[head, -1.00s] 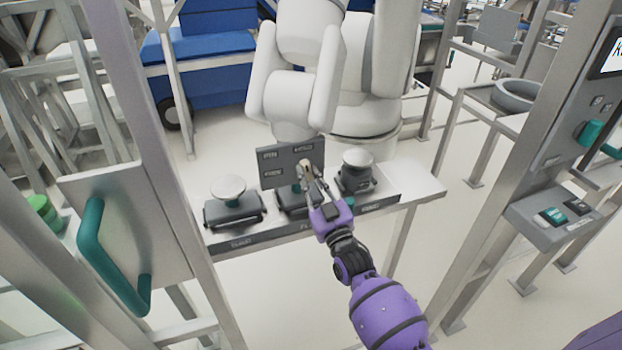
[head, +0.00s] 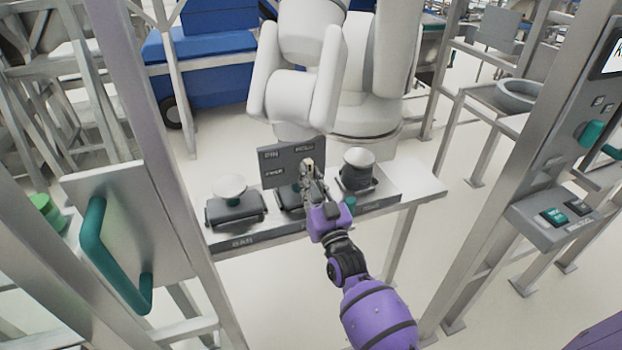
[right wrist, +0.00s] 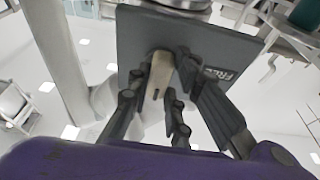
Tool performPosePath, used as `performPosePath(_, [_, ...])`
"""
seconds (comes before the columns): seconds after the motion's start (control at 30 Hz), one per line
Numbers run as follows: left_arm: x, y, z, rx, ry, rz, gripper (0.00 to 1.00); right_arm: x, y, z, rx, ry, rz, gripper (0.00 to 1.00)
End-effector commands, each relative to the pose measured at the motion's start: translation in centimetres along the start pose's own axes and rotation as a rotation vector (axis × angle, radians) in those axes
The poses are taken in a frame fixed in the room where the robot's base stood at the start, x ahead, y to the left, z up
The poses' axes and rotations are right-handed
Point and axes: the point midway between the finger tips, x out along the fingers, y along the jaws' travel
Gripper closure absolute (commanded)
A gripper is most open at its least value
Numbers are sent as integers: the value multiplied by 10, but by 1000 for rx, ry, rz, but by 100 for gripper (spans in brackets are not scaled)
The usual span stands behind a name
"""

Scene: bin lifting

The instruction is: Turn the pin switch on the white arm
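The white arm (head: 300,95) stands behind a narrow bench. A grey panel (head: 275,165) with white lettering is in front of the white arm's base and fills the upper middle of the right wrist view (right wrist: 205,40). A cream pin switch (right wrist: 160,75) sticks out of this panel. My right gripper (head: 308,176) is at the panel's right half. In the right wrist view its fingers (right wrist: 163,82) stand on either side of the switch, and narrow gaps seem to show. Whether they touch it is hard to tell. My left gripper is not in view.
The bench (head: 415,190) carries a pale round-topped button (head: 229,186) on the left and another (head: 358,158) close right of my gripper. A steel post with a teal handle (head: 105,255) stands at left, and a post with a control box (head: 545,225) at right.

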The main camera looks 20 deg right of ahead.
Motion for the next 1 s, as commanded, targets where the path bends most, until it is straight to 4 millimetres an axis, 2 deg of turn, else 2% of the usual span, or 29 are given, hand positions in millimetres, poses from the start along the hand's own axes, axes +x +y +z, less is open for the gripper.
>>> performPosePath(0.03, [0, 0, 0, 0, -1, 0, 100, 0, 0, 1, 3, -2, 0, 75])
performPosePath(0.13, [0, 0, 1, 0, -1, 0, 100, 0, 0, 1, 2, -2, 0, 62])
performPosePath(0.4, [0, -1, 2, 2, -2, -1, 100, 0, 0, 0, 0, 0, 0, 62])
performPosePath(0.53, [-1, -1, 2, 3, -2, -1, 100, -7, 0, 0, 0, -1, 0, 62])
performPosePath(0.67, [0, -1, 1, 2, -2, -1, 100, -28, 0, 1, 1, -2, 1, 62])
performPosePath(1.0, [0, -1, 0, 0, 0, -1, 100, -98, 0, 1, 1, -3, 0, 62])
